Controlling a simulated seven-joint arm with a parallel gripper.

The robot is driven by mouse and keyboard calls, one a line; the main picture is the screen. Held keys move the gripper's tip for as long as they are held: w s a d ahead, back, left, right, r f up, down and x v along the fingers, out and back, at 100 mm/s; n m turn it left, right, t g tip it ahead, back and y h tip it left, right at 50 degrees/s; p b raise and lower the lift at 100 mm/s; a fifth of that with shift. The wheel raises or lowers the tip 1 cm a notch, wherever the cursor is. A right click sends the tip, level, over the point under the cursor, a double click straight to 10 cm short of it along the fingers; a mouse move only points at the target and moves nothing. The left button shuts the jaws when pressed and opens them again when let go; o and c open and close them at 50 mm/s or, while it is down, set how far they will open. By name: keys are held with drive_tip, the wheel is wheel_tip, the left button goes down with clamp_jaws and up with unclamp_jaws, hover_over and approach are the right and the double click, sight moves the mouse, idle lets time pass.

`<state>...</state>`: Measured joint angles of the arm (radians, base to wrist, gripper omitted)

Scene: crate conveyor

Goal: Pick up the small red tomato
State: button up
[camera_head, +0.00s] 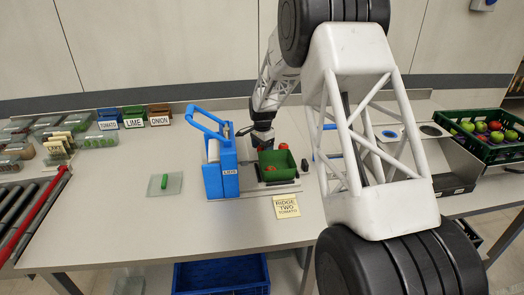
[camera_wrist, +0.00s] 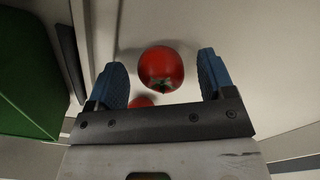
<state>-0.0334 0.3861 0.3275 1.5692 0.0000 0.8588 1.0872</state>
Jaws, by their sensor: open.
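A red tomato (camera_wrist: 161,68) with a green stem end shows in the wrist view, between the blue-padded fingers of my gripper (camera_wrist: 165,75), with gaps on both sides. A second red thing (camera_wrist: 140,101) shows just behind it, mostly hidden by the gripper body. My gripper is open. In the head view it hangs beside the green crate (camera_head: 280,174), near its back left. Red tomatoes show at the crate's back rim (camera_head: 283,146) and inside it (camera_head: 270,168). I cannot tell which is the small one. The crate's green wall fills the left of the wrist view (camera_wrist: 28,75).
A blue lid stand (camera_head: 222,172) stands close left of the crate. A note reading "RIDGE TWO TOMATO" (camera_head: 287,206) lies in front. Labelled bins (camera_head: 133,116) stand at the back left. A crate of fruit (camera_head: 484,150) is at the right.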

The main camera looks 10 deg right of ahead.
sight(262, 146)
drive_tip(key=c, duration=1)
drive_tip(key=shift+r, duration=5)
drive_tip(key=s+d+r, duration=0.2)
drive_tip(key=s+d, duration=0.1)
drive_tip(key=s, duration=0.3)
drive_tip(key=s+d+r, duration=0.2)
drive_tip(key=s, duration=0.4)
drive_tip(key=shift+s+d+r, duration=0.15)
drive_tip(key=shift+d+r, duration=0.25)
